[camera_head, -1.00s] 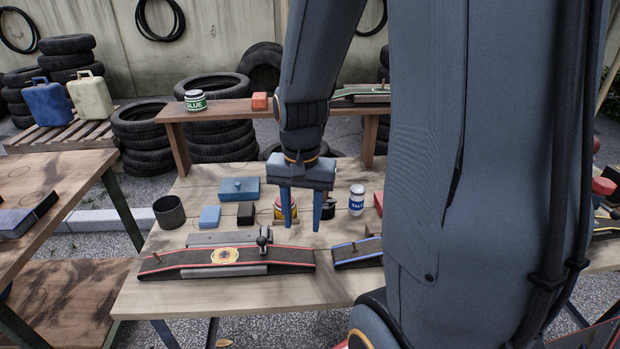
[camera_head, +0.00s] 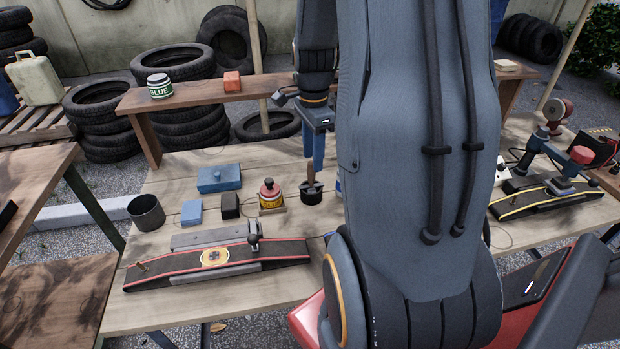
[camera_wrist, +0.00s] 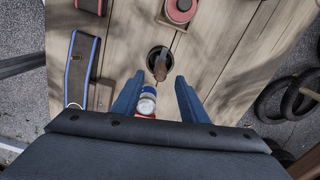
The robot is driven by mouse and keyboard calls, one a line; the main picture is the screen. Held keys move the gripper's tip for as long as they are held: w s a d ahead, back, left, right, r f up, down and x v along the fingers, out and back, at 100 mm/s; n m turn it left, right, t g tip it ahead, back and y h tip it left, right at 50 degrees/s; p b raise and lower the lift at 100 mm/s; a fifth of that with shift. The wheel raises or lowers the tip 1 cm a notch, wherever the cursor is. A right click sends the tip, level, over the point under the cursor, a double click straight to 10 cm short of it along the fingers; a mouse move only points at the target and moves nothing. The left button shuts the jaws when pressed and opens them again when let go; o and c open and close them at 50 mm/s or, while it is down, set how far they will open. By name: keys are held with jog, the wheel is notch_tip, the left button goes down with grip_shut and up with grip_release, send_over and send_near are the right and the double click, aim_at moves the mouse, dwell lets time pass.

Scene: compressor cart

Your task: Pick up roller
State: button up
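A tool with a brown wooden handle (camera_head: 311,172), which looks like the roller, stands upright in a dark round holder (camera_head: 311,195) on the workbench. In the wrist view the handle (camera_wrist: 160,70) rises from the holder (camera_wrist: 154,53) towards the camera. Its roller end is hidden inside the holder. My gripper (camera_head: 315,165) points down, with its blue fingers right above and around the handle's top in the head view. In the wrist view my gripper (camera_wrist: 160,76) is open, with the handle between and just ahead of the fingertips. I see no contact.
A black block (camera_head: 230,206), blue boxes (camera_head: 219,178) and an empty dark cup (camera_head: 146,213) are further left. A belt (camera_head: 217,262) lies in front; a raised shelf (camera_head: 200,98) is behind.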

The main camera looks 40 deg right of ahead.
aim_at(311, 177)
jog(key=shift+a+f+p, duration=0.2)
jog(key=shift+f+p, duration=0.95)
jog(key=shift+f, duration=2.8)
jog(key=shift+c, duration=0.5)
grip_shut()
